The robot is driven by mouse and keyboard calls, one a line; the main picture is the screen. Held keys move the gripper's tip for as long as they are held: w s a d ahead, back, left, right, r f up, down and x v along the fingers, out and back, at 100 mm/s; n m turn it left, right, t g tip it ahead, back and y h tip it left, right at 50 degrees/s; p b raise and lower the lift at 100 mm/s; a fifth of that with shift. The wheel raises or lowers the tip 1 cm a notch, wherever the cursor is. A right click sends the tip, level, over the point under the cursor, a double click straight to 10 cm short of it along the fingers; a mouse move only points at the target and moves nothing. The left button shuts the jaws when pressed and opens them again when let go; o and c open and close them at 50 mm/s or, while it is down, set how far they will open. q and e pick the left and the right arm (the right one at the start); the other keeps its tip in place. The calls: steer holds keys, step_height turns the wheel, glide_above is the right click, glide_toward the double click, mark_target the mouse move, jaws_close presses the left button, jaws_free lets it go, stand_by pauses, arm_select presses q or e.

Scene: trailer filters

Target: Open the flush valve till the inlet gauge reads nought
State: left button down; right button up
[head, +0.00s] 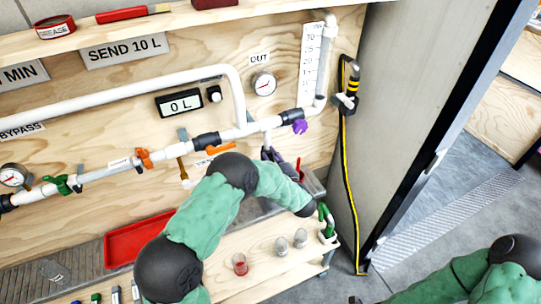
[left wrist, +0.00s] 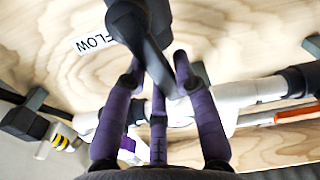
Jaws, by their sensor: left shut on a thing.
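The inlet gauge (head: 13,177) is the round white dial at the far left of the pipe run; its needle is too small to read. My left arm reaches across the middle of the head view. My left gripper (head: 283,162) is just below the main pipe, partly hidden by my arm. In the left wrist view its purple fingers (left wrist: 158,90) are closed around a dark handle (left wrist: 155,55). I cannot tell for sure whether this is the flush valve's handle. A red lever (head: 298,165) shows beside the gripper. My right gripper is out of view.
The OUT gauge (head: 264,84) and a litre meter reading 0 L (head: 180,103) are on the wooden panel. Several clear cups (head: 281,246) stand on the low shelf below my arm. A red tray (head: 137,240) lies left of it.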

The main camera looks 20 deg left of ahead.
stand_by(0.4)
arm_select(q)
steer(key=c, duration=1)
jaws_free()
steer(key=shift+o, duration=0.2)
steer(key=shift+d, duration=0.1)
steer(key=v, duration=1.2)
